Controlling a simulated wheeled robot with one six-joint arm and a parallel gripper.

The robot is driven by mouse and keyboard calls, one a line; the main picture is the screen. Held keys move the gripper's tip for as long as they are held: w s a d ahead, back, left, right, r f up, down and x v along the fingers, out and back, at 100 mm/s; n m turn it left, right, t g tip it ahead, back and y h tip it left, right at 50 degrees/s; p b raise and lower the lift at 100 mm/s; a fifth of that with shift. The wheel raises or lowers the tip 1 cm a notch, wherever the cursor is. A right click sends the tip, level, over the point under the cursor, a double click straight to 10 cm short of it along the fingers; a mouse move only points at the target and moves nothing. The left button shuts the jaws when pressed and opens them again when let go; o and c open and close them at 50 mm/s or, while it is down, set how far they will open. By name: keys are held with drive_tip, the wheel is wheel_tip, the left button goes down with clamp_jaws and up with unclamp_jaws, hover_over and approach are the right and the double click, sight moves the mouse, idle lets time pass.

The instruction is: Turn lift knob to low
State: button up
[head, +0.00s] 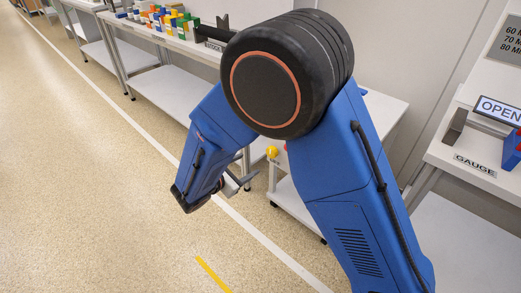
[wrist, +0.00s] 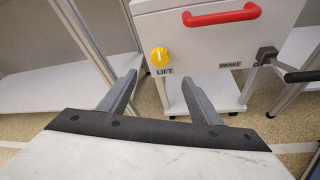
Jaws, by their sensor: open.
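The lift knob (wrist: 159,57) is a round yellow knob with a short pale mark that looks nearly upright. It sits on the front of a white cart (wrist: 200,40), above a label reading LIFT (wrist: 164,71). The knob also shows in the head view as a small yellow disc (head: 272,152). My gripper (wrist: 159,78) is open and empty, with its two grey fingers well apart. In the wrist view the knob appears just beyond the gap between the fingertips, with no contact visible. In the head view my arm partly hides the gripper (head: 240,183).
A red handle (wrist: 222,15) is above and right of the knob. A BRAKE label (wrist: 230,65) and a grey lever (wrist: 267,56) with a black grip are farther right. Shelved benches stand along the wall; a GAUGE bench (head: 475,165) is at right. Open floor (head: 90,200) lies left.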

sight(271, 153)
drive_tip(key=x, duration=1.7)
drive_tip(key=shift+d+f, duration=0.1)
drive_tip(key=shift+d, duration=0.1)
drive_tip(key=c, duration=1)
